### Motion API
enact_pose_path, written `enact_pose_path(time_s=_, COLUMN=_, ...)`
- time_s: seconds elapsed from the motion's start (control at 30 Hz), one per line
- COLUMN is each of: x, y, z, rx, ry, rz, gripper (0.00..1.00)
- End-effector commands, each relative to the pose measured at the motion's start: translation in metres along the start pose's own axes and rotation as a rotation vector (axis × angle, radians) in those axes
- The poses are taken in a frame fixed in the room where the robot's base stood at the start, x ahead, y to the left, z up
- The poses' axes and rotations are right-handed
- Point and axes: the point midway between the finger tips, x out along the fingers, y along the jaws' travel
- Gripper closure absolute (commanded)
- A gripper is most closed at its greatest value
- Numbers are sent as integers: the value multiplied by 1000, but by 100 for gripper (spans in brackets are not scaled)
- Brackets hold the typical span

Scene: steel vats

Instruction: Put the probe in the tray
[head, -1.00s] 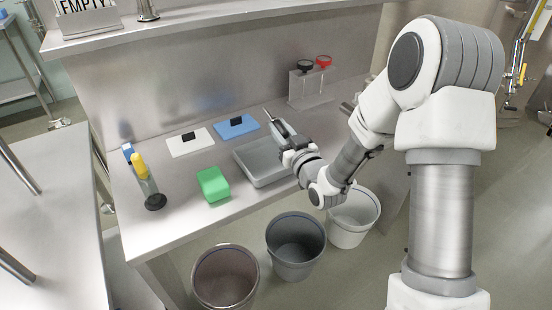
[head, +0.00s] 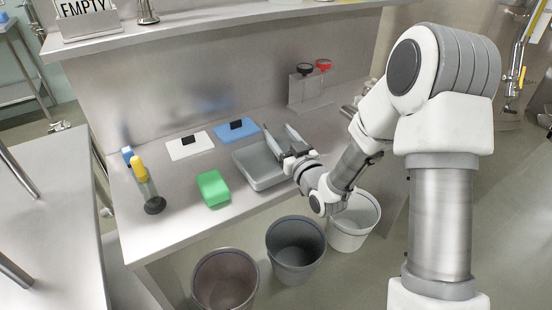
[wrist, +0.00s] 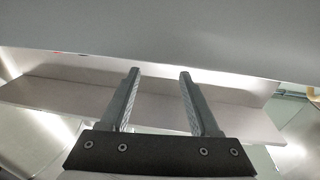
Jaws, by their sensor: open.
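A grey tray (head: 245,161) lies on the steel bench. Two thin upright probe-like tools stand in a clear rack (head: 306,88) at the back right, one with a black round head (head: 304,69) and one with a red round head (head: 323,64). I cannot tell which is the probe. My gripper (head: 278,127) is above the right part of the tray, left of and in front of the rack. Its two fingers are spread and empty; they also show in the wrist view (wrist: 159,72), with nothing between them.
Several bins, including a grey one (head: 295,245), stand below the front edge. A shelf (head: 205,22) runs above.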

Motion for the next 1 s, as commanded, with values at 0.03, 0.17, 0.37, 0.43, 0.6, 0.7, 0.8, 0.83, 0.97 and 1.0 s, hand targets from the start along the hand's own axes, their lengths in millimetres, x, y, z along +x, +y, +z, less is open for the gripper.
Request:
enact_pose_path(time_s=0.03, x=-5, y=1, z=0, rx=0, ry=-2, rz=1, gripper=38)
enact_pose_path(time_s=0.17, x=-27, y=1, z=0, rx=0, ry=-3, rz=2, gripper=38)
enact_pose_path(time_s=0.37, x=-75, y=1, z=0, rx=0, ry=-3, rz=3, gripper=38)
enact_pose_path(time_s=0.43, x=-89, y=0, z=-3, rx=3, ry=-5, rz=2, gripper=38)
enact_pose_path(time_s=0.6, x=-114, y=1, z=-6, rx=5, ry=-6, rz=4, gripper=38)
enact_pose_path(time_s=0.7, x=-117, y=1, z=-5, rx=2, ry=-5, rz=1, gripper=38)
enact_pose_path(time_s=0.8, x=-122, y=1, z=-5, rx=1, ry=-4, rz=-1, gripper=38)
enact_pose_path(time_s=0.83, x=-123, y=1, z=-5, rx=2, ry=-4, rz=-1, gripper=38)
enact_pose_path(time_s=0.97, x=-131, y=1, z=-5, rx=2, ry=-5, rz=-1, gripper=38)
enact_pose_path(time_s=1.0, x=-133, y=1, z=-5, rx=2, ry=-4, rz=0, gripper=38)
